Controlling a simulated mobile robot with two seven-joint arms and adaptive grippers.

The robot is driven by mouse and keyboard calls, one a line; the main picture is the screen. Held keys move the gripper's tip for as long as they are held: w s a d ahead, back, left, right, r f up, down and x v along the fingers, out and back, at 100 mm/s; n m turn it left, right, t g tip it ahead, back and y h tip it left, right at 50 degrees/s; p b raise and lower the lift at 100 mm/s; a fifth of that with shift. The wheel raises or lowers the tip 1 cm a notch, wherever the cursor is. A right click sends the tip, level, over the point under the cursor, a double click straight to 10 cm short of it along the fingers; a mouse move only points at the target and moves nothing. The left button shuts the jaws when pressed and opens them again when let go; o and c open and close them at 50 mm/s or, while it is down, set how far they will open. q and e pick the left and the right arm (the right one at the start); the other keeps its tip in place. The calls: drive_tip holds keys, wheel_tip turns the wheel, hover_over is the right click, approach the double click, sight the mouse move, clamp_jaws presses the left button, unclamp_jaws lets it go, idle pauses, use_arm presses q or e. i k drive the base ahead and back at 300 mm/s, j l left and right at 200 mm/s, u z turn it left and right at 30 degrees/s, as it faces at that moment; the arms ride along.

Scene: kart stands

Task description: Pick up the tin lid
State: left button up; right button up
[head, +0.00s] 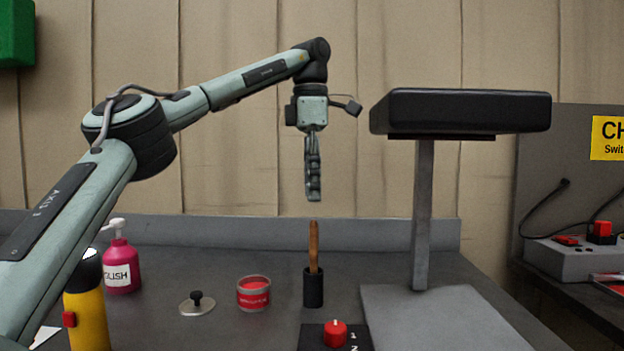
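The tin lid (198,304) is a small pale disc with a black knob, lying flat on the grey bench. It is left of an open round tin (254,293) with red contents and a red label. My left gripper (313,195) points down, high above the bench, to the right of the lid and above a wooden handle. It is seen edge-on, so its finger gap does not show. It is not touching the lid. My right gripper is not in view.
A wooden-handled tool (314,248) stands in a black holder (313,288). A pink pump bottle (121,262) and a yellow bottle (88,305) stand left. A red knob (335,333) is in front. A black-padded stand (423,215) rises on the right.

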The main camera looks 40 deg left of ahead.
sight(198, 306)
drive_tip(key=k, duration=1.5)
